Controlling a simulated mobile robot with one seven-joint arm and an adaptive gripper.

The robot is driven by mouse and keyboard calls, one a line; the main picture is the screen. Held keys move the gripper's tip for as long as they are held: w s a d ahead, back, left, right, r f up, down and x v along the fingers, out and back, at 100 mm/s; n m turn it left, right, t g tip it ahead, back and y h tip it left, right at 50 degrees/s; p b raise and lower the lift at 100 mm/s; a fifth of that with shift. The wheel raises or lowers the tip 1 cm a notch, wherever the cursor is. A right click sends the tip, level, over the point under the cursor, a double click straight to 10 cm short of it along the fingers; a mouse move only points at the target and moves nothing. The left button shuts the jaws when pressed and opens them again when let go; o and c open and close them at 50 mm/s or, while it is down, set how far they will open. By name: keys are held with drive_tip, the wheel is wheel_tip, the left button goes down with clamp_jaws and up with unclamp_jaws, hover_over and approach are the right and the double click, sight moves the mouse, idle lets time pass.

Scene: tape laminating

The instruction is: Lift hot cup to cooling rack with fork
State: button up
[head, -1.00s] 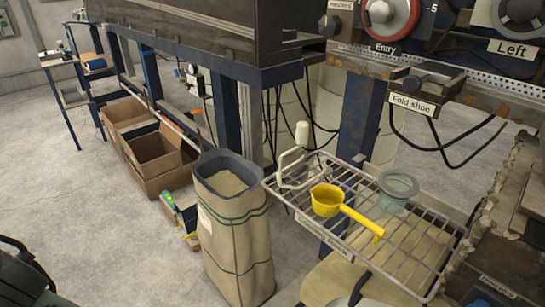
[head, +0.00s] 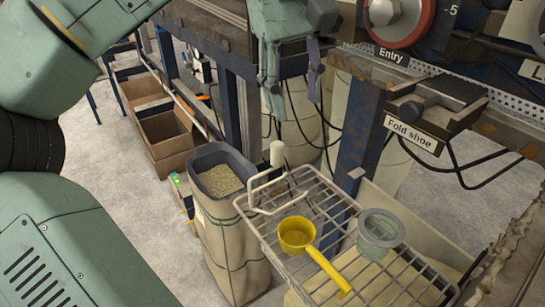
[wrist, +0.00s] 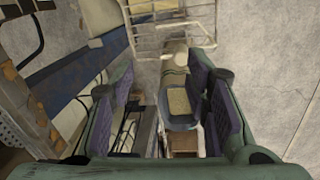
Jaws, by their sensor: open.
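A wire rack (head: 322,205) stands out at the lower right of the head view. A grey-green, see-through cup (head: 379,236) with a wide rim is at its right side; I cannot tell if it sits on the wires or down between them. A bent pale wire piece with a white upright grip (head: 277,153), possibly the fork, is at the rack's far left corner. My gripper (head: 292,92) is open and empty, above and beyond the rack, apart from it. Its two fingers (wrist: 162,88) are spread in the wrist view, where part of the rack (wrist: 172,28) shows at the top.
A yellow ladle (head: 296,234) lies on the rack, handle toward the front right. A sack (head: 234,245) of pellets stands left of the rack. Cardboard boxes (head: 165,135) stand farther left. The machine with the Fold shoe sign (head: 409,134) is close on the right.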

sight(278, 144)
drive_tip(key=shift+a+f+y+b, duration=0.25)
drive_tip(key=shift+a+y, duration=0.1)
drive_tip(key=shift+a, duration=0.25)
drive_tip(key=shift+a+f+y+b, duration=0.1)
drive_tip(key=shift+a+f+y, duration=0.2)
drive_tip(key=shift+a, duration=0.25)
wheel_tip(278, 144, down, 4)
drive_tip(key=shift+w+r+b, duration=0.15)
drive_tip(key=shift+r+b, duration=0.05)
drive_tip(key=shift+b, duration=0.35)
drive_tip(key=shift+f, duration=3)
clamp_jaws()
